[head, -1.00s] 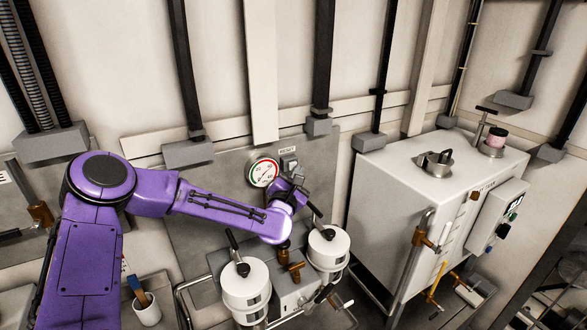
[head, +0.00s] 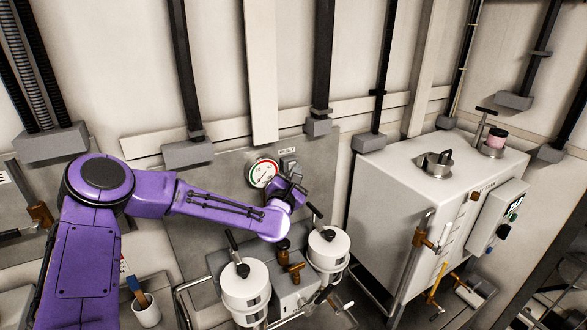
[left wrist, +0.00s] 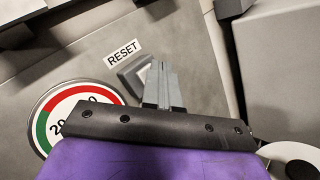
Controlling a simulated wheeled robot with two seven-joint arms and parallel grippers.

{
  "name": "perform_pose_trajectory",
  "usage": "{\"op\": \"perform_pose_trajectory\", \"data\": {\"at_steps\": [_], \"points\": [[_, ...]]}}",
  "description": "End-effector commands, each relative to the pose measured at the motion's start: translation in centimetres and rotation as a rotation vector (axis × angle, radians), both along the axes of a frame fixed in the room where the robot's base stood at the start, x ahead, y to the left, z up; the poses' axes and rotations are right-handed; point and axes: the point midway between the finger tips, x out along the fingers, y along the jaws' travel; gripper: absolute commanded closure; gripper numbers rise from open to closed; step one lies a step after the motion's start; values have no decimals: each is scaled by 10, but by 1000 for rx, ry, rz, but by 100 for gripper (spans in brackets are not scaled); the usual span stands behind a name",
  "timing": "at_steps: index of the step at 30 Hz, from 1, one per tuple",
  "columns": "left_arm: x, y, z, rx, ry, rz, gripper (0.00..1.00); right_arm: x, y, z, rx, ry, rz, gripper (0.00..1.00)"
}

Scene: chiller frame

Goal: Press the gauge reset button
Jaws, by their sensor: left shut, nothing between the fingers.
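The reset button's grey housing (head: 288,163) is on the wall panel, under a RESET label and right of the round gauge (head: 264,173). The housing also shows in the left wrist view (left wrist: 127,73), just below the label (left wrist: 122,53). My left gripper (head: 296,174) is shut and empty, with its fingers pointing at the panel beside the housing. In the left wrist view the fingertips (left wrist: 159,67) overlap the housing's right part and hide some of it. I cannot tell whether they touch the button. My right gripper is not in view.
Two white canisters (head: 245,287) (head: 328,248) with black handles stand below my left gripper. A large white chiller box (head: 395,190) stands to the right. A white cup (head: 147,312) is at lower left. Wall pipes run above the panel.

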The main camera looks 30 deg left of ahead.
Motion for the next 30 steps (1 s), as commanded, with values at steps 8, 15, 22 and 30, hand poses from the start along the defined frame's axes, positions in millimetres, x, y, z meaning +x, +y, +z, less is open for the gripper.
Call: {"op": "perform_pose_trajectory", "data": {"at_steps": [8, 15, 22, 30], "points": [[0, 0, 0, -1, -1, 1, 100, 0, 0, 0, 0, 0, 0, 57], [-5, -9, -1, -2, -1, -1, 100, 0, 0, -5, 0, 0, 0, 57], [-9, -15, 0, -1, 0, 1, 100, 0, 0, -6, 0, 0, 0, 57], [-11, -19, -1, -1, -1, -1, 100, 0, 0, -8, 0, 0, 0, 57]]}}
